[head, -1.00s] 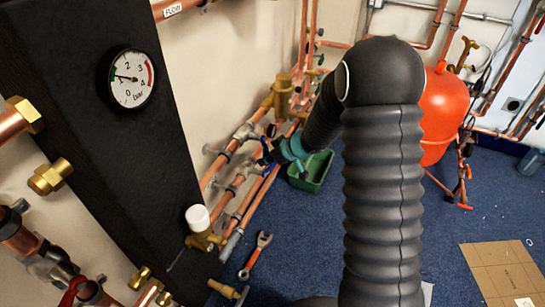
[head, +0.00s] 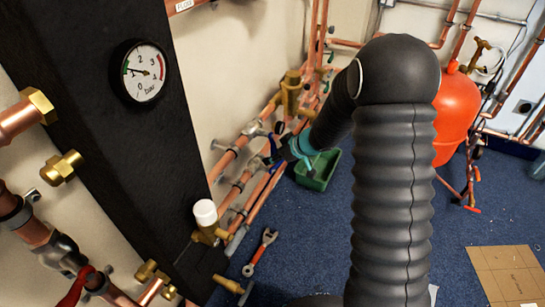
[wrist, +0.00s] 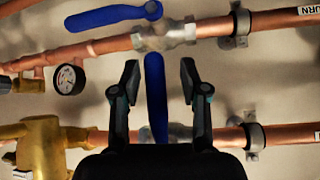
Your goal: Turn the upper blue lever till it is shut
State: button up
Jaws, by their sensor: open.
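In the wrist view, the upper blue lever (wrist: 112,16) lies roughly along the upper copper pipe, just above it, its right end at the upper valve (wrist: 165,36). A second blue lever (wrist: 156,95) stands nearly upright, across the run of the pipes, its lower end near the valve on the lower pipe. My gripper (wrist: 160,75) is open, with one finger on each side of this second lever and a visible gap to both. The upper lever is above and left of the fingertips. In the head view my gripper (head: 278,149) is small beside the wall pipes.
A small gauge (wrist: 68,79) and brass fitting (wrist: 42,145) are left of my gripper. Pipe clamps (wrist: 241,24) hold the pipes at right. In the head view, a green tray (head: 318,172) and a wrench (head: 260,252) lie on the blue floor, with a red tank (head: 455,115) at right.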

jog(key=v, duration=1.1)
jog(key=shift+s+r, duration=0.15)
jog(key=shift+r, duration=0.15)
jog(key=shift+d, duration=0.1)
